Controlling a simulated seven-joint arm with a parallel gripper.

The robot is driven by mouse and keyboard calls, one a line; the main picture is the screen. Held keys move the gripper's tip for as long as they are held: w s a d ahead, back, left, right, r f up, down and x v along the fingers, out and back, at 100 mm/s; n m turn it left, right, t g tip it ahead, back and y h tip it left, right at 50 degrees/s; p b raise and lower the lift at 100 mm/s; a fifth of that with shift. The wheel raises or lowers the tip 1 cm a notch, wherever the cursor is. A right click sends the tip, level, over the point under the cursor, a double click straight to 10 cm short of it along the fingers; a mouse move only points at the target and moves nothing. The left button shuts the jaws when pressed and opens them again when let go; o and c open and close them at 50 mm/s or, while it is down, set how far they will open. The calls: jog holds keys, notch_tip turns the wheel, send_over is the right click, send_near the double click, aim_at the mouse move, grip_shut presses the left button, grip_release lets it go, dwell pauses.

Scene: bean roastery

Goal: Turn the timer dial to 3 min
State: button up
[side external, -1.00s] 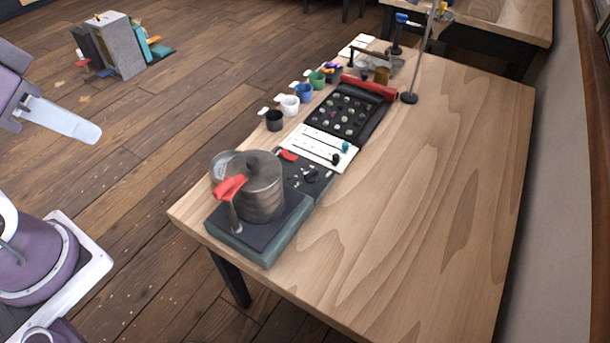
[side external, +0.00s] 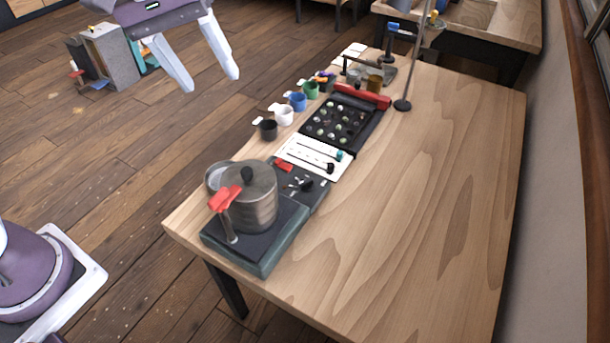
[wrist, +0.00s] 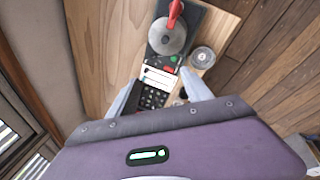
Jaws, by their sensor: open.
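My gripper (side external: 212,82) is open and empty, high in the air left of the table, with its fingers pointing down. In the wrist view my gripper (wrist: 157,82) shows its two fingers apart, with the panels between and beyond them. A small dark control panel (side external: 318,202) lies beside the pot stand, with a red part (side external: 284,165) and a black knob (side external: 306,185) on it. The black knob may be the timer dial; its markings and setting are too small to read. The dark panel (wrist: 157,63) also shows in the wrist view. My gripper touches nothing.
A metal pot (side external: 258,207) with a red handle stands on a dark base (side external: 268,250) near the panel. A white slider panel (side external: 304,153) and a black tray (side external: 364,140) lie behind. Several small cups, including a white cup (side external: 284,116), line the left edge. The table's right side (side external: 430,210) is clear.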

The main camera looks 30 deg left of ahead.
jog(key=w+d+f+n+g, duration=0.2)
jog(key=w+d+f+n, duration=0.1)
jog(key=w+f, duration=0.8)
jog(key=n+y, duration=0.2)
jog(key=n, duration=0.1)
send_near(306, 184)
jog(key=shift+w+a+f+g, duration=0.2)
jog(key=shift+w+a, duration=0.05)
jog(key=shift+w, duration=0.15)
jog(key=shift+w+a+f+g, duration=0.2)
jog(key=shift+w+f, duration=0.05)
jog(key=shift+w, duration=0.15)
notch_tip(306, 184, down, 7)
jog(key=shift+f, duration=0.2)
grip_shut()
